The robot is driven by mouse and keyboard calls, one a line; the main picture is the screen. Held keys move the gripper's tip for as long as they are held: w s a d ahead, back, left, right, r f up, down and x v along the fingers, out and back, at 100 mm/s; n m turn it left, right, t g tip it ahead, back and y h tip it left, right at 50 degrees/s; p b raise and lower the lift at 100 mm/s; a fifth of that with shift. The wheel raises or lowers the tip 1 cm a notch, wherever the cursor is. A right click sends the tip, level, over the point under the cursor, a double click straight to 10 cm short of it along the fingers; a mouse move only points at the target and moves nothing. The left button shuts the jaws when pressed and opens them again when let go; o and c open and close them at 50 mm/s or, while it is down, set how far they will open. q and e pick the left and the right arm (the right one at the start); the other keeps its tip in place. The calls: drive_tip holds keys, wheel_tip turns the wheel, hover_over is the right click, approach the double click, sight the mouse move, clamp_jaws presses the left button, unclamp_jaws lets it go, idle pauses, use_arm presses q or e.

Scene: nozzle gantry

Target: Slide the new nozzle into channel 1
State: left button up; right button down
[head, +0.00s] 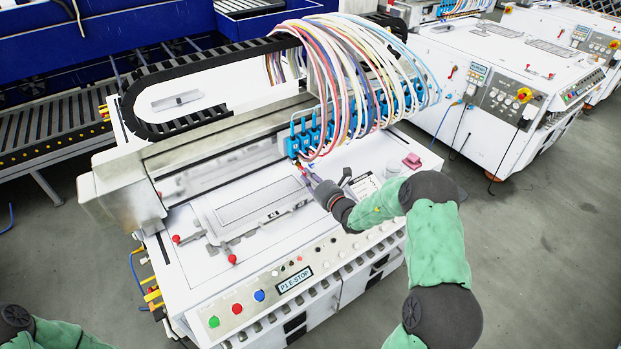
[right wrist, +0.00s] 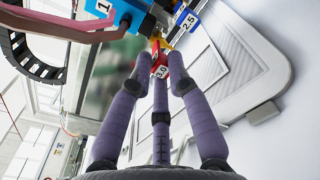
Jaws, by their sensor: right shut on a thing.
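The new nozzle (right wrist: 160,71) is a small red piece with a white "3.0" label and a yellowish part at its far end. My right gripper (right wrist: 157,80) is shut on it, its purple fingers on both sides hiding part of it. In the right wrist view, the blue channel 1 block (right wrist: 128,13) with a white "1" label is just above and left of the nozzle. Whether they touch I cannot tell. In the head view my right gripper (head: 308,175) is just below the near end of the blue channel row (head: 312,137). My left gripper is out of view.
A blue piece labelled "2.5" (right wrist: 186,20) is close to the right of the nozzle. Coloured hoses (head: 345,60) arch over the channel row. A raised panel (head: 250,210) lies on the white machine top, left of the gripper. Red knobs stand near the panel.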

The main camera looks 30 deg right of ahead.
drive_tip(key=shift+w+a, duration=0.1)
drive_tip(key=shift+w, duration=1.35)
idle(1.2)
drive_tip(key=shift+f+b, duration=0.2)
drive_tip(key=shift+b, duration=0.15)
idle(0.7)
drive_tip(key=c, duration=1.1)
unclamp_jaws()
drive_tip(key=s, duration=1.2)
drive_tip(key=shift+d+r, duration=0.25)
drive_tip(key=shift+d, duration=0.2)
